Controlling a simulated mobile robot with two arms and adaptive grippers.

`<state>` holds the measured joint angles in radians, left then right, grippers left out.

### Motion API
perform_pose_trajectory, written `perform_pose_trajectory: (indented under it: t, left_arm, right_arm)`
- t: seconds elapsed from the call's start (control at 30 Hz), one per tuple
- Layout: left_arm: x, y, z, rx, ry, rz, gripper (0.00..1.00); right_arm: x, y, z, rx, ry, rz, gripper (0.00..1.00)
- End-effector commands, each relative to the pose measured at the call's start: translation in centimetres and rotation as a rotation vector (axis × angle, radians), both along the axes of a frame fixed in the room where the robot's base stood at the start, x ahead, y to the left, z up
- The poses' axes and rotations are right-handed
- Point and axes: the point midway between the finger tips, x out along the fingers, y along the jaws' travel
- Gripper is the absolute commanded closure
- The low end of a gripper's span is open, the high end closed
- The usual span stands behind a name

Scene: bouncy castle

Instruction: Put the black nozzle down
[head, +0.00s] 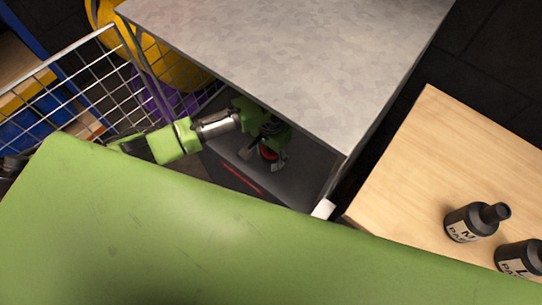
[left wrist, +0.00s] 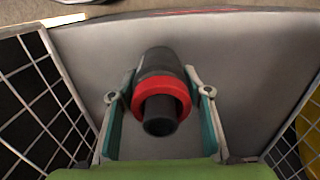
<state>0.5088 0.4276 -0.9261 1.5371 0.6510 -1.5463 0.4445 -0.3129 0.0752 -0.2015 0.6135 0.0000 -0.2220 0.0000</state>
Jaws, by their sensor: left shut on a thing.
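The black nozzle (left wrist: 160,62) has a red ring around it and sits between the fingers of my left gripper (left wrist: 160,96) in the left wrist view. In the head view my left gripper (head: 262,160) is under the edge of the grey tabletop, low over a dark grey surface (head: 310,180). I cannot tell whether the nozzle touches the surface. My right gripper is not in view.
The grey tabletop (head: 300,55) overhangs my left arm. A wire basket (head: 75,85) with yellow and purple things stands at left. A wooden table (head: 440,150) at right holds two black labelled bottle-like parts (head: 470,222). A red stripe (head: 240,180) marks the dark surface.

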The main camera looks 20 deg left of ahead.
Motion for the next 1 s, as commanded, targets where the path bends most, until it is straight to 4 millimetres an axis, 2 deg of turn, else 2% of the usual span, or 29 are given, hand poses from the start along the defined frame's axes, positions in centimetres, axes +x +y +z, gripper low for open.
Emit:
perform_pose_trajectory:
  t: [0.1,0.23,0.4,0.63,0.67,0.7,1.0]
  left_arm:
    - [-0.1,0.0,-1.8,0.002,0.002,0.0,0.81]
    - [-0.1,0.1,-3.3,0.003,0.001,0.0,0.81]
    - [0.0,0.0,-3.5,0.001,-0.001,-0.001,0.81]
    - [0.0,0.0,-3.8,0.001,0.0,0.0,0.81]
    - [-0.1,0.0,-3.8,0.001,0.001,0.0,0.5]
    - [-0.1,0.0,-3.8,0.001,0.001,0.0,0.39]
    - [0.0,0.1,-3.7,0.001,0.001,0.0,0.38]
  right_arm:
    - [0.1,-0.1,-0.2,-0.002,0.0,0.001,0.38]
    - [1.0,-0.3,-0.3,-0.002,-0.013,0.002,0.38]
    - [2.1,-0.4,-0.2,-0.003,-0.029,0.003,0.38]
    - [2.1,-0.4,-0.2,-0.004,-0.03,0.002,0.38]
    - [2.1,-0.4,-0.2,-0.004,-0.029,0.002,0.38]
    - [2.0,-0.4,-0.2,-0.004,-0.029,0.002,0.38]
    - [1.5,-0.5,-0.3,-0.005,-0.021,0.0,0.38]
